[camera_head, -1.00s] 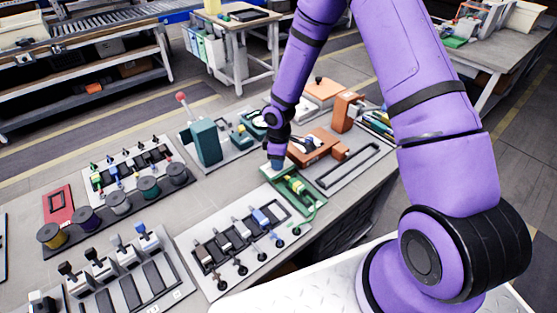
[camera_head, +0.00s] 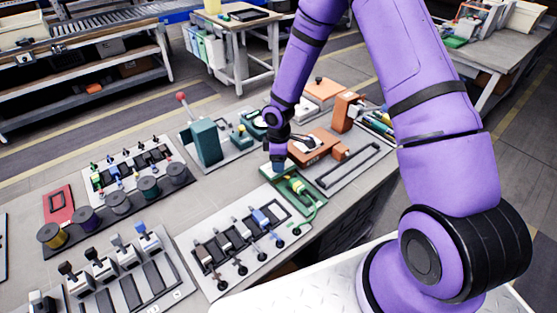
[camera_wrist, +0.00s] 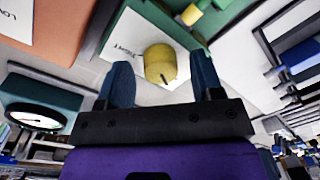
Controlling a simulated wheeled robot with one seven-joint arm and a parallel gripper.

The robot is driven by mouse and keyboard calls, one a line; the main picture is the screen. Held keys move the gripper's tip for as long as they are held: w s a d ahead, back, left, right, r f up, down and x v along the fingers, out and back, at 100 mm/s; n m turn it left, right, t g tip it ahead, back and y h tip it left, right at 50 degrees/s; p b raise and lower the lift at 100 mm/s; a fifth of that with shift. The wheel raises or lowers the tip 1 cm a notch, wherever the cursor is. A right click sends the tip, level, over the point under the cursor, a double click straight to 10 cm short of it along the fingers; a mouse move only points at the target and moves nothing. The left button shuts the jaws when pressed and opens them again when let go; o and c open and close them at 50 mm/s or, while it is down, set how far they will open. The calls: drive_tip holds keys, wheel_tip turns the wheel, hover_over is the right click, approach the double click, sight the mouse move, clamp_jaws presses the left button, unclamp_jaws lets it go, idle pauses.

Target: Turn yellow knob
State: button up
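The yellow knob (camera_wrist: 160,63) is a short round cylinder with a dark line on its face. It stands on a white labelled panel in the wrist view, between the lines of the two blue fingers. My gripper (camera_wrist: 163,80) is open, with a finger to either side of the knob and gaps on both sides. I cannot tell how far the tips are from it in depth. In the head view, my gripper (camera_head: 279,168) is low over the back end of the green board (camera_head: 310,205). The knob is not clearly seen there.
A board with several levers (camera_head: 240,240) lies left of the green board. An orange device (camera_head: 312,147) stands close on the right, and a teal block (camera_head: 206,142) behind left.

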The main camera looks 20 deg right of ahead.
wheel_tip(320, 180, up, 11)
drive_tip(key=shift+w, duration=0.25)
idle(0.5)
drive_tip(key=shift+d+f, duration=0.1)
drive_tip(key=shift+f, duration=0.05)
idle(0.9)
